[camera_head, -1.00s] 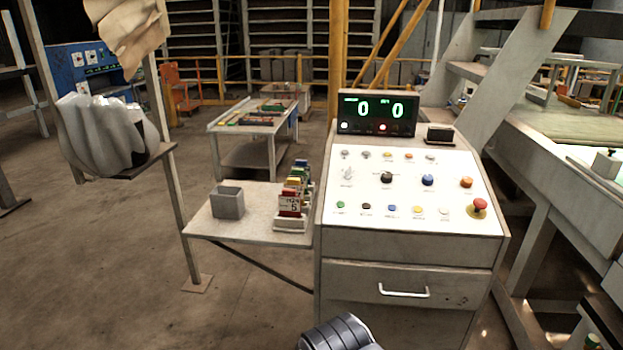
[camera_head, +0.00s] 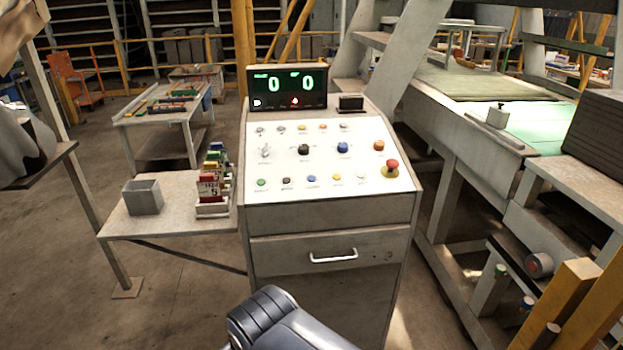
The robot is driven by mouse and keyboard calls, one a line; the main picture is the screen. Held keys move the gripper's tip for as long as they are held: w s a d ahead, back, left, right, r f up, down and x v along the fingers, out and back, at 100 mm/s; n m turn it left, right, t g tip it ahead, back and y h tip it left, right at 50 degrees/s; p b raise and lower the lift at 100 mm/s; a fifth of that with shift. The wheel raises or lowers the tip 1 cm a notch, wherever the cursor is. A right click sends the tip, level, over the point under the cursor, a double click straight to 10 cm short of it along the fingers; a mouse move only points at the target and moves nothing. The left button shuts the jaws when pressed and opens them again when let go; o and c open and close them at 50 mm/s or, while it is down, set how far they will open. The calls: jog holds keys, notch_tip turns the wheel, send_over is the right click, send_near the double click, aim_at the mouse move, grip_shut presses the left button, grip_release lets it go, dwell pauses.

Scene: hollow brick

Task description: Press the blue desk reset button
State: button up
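The control desk (camera_head: 332,213) stands in the middle, with a white sloped panel of buttons and knobs. A larger blue knob or button (camera_head: 343,147) sits in the middle row, right of a black one. A smaller blue button (camera_head: 312,179) sits in the bottom row, between a black and a yellow one. The labels are too small to read, so I cannot tell which is the reset button. A grey part of my arm shows at the bottom, in front of the desk and apart from the panel. My gripper's fingers are not visible.
A display (camera_head: 287,87) reading 0 and 0 tops the desk. A red mushroom button (camera_head: 391,167) is at the panel's right. A side shelf on the left holds a grey box (camera_head: 143,197) and a card rack (camera_head: 213,189). A conveyor frame (camera_head: 447,190) stands close on the right.

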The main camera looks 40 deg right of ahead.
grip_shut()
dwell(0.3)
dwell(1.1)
